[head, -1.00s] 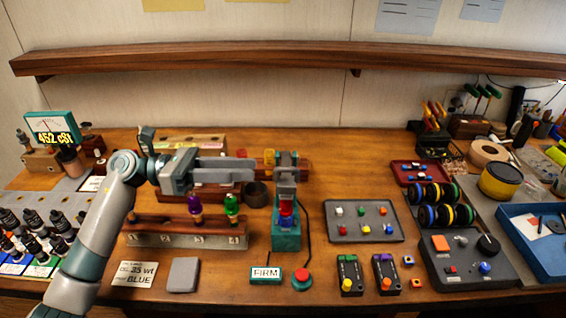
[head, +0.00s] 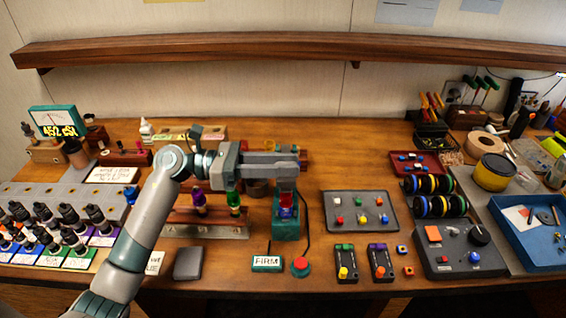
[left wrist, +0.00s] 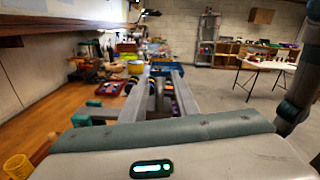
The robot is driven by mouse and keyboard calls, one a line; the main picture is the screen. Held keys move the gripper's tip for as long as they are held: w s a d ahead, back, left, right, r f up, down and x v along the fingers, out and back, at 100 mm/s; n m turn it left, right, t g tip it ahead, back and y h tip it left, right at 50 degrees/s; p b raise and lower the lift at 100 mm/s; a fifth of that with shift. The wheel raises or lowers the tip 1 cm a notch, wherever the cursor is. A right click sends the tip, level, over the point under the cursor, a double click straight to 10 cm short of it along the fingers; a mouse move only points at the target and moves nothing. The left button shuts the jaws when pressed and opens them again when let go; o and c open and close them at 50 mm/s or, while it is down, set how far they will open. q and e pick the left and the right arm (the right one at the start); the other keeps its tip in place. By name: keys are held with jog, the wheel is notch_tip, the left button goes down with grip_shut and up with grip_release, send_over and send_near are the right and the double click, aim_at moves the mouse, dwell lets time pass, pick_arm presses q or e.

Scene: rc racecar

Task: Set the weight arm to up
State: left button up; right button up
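The teal test stand (head: 285,228) stands upright at mid-table, with a red and blue shock in its lower part. Its grey upper block (head: 286,172) lies at the tips of my left gripper (head: 290,160). The weight arm cannot be clearly told apart there, as my fingers cover part of the stand's top. My left gripper reaches in from the left, level above the table. In the left wrist view its two grey fingers (left wrist: 158,98) are apart, with parts of the stand seemingly in or beyond the gap. Contact cannot be told. My right gripper is not in view.
A FIRM sign (head: 266,263) and a red button (head: 300,266) sit in front of the stand. A rack with purple and green shocks (head: 205,228) is to its left, below my arm. A grey parts tray (head: 330,198) is to its right. A wooden shelf (head: 200,48) runs above.

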pick_arm(q)
grip_shut()
jog(key=shift+w+r, duration=0.1)
jog(key=shift+w+r+n, duration=0.4)
jog(key=shift+r+n, duration=0.2)
jog(key=shift+w+r+n, duration=0.35)
jog(key=shift+r+n, duration=0.2)
jog(key=shift+n, duration=0.05)
jog(key=w+r+n+b, duration=0.3)
jog(key=w+n, duration=1.4)
jog(key=w, duration=0.1)
jog(key=shift+o, duration=0.7)
grip_release()
jog(key=shift+f, duration=0.15)
